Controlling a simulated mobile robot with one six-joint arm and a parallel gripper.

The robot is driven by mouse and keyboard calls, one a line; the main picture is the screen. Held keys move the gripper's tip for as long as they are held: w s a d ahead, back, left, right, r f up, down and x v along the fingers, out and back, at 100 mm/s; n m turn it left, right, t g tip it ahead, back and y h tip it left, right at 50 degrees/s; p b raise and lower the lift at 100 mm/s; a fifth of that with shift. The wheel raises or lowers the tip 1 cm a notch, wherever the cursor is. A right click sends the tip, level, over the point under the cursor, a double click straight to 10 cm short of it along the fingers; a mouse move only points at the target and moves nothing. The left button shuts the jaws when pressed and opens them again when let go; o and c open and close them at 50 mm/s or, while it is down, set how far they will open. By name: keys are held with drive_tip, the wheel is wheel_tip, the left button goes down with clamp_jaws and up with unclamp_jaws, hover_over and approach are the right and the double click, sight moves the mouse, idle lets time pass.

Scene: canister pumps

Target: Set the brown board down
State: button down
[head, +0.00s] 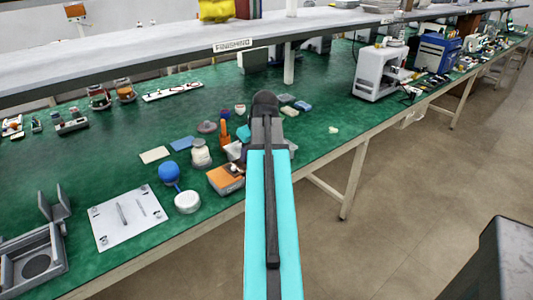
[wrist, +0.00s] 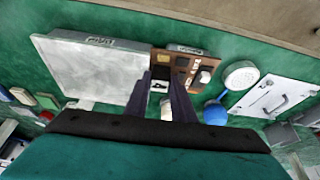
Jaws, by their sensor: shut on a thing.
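The brown board (wrist: 184,67) is in the middle of the wrist view, with small dark fittings, a yellowish piece and a white knob on it. Its orange-brown end shows in the head view (head: 226,178), left of my arm, which hides the rest. My gripper (wrist: 172,82) is shut on the board at its near side, the dark fingers covering part of it. My gripper is hidden behind my arm in the head view. I cannot tell whether the board touches the green bench top (head: 125,165) or is just above it.
A large pale grey slab (wrist: 88,68) lies close left of the board in the wrist view. A white round-headed part (head: 187,202), a blue ball (head: 169,171) and a white plate with a handle (head: 127,215) lie on the other side. A grey jar (head: 201,153) stands close behind.

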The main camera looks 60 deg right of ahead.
drive_tip(key=w+a+r+n, duration=0.1)
drive_tip(key=w+a, duration=0.9)
drive_tip(key=a, duration=0.2)
drive_tip(key=w+a+r, duration=0.1)
drive_tip(key=w+a, duration=0.2)
drive_tip(key=a, duration=0.9)
drive_tip(key=w+a+r+n, duration=0.1)
drive_tip(key=w+a, duration=0.2)
drive_tip(key=a, duration=1)
drive_tip(key=w+a+r+n+y, duration=0.1)
drive_tip(key=w+a, duration=0.2)
drive_tip(key=a, duration=1)
drive_tip(key=shift+w+a+r, duration=0.2)
drive_tip(key=shift+w+r, duration=0.15)
drive_tip(key=shift+r, duration=0.05)
drive_tip(key=shift+d, duration=0.1)
